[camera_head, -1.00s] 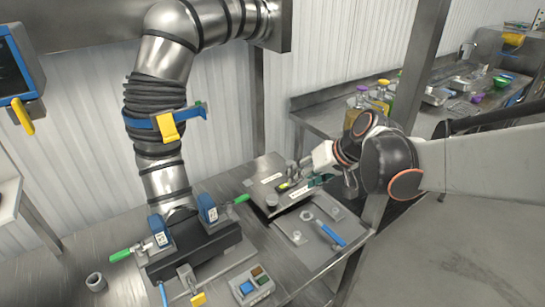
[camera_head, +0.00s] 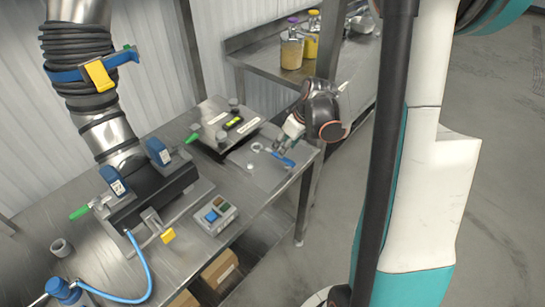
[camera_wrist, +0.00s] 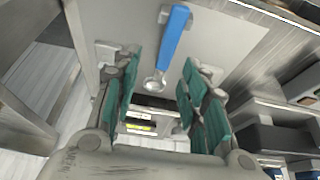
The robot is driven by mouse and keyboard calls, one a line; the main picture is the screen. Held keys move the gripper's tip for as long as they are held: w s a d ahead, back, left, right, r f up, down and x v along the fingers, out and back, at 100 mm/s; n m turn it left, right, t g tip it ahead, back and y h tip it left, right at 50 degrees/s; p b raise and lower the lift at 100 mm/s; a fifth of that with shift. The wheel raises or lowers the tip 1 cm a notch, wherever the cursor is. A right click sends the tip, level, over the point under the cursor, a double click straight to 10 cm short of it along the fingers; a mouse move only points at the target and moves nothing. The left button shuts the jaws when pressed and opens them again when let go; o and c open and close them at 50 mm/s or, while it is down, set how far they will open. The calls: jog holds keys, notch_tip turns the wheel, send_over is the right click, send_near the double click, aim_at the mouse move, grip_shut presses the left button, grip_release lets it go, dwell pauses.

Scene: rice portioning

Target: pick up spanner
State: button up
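The spanner has a blue handle (camera_head: 284,160) and a metal ring end, and lies on a grey plate (camera_head: 255,176) on the metal table. In the wrist view its blue handle (camera_wrist: 173,38) points up the picture, with the ring end lower down. My gripper (camera_head: 279,147) is just above the spanner in the head view, partly hidden by its own wrist. In the wrist view my gripper (camera_wrist: 161,76) is open, its teal finger pads on either side of the spanner's line. Nothing is held. The exact height above the spanner is unclear.
A metal box with a yellow label (camera_head: 234,123) stands behind the plate. A button box (camera_head: 215,215) and a clamp device with blue parts (camera_head: 130,185) are nearer and left. A back bench holds bottles (camera_head: 292,50). Open floor lies at right.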

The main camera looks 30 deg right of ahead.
aim_at(272, 154)
jog(key=shift+a+b+x, duration=0.15)
jog(key=shift+b+x, duration=0.45)
jog(key=shift+x, duration=0.9)
jog(key=shift+a+b+x, duration=0.15)
jog(key=shift+b+x, duration=0.45)
jog(key=shift+x, duration=0.9)
jog(key=shift+s+r, duration=0.1)
jog(key=shift+c, duration=0.2)
grip_shut()
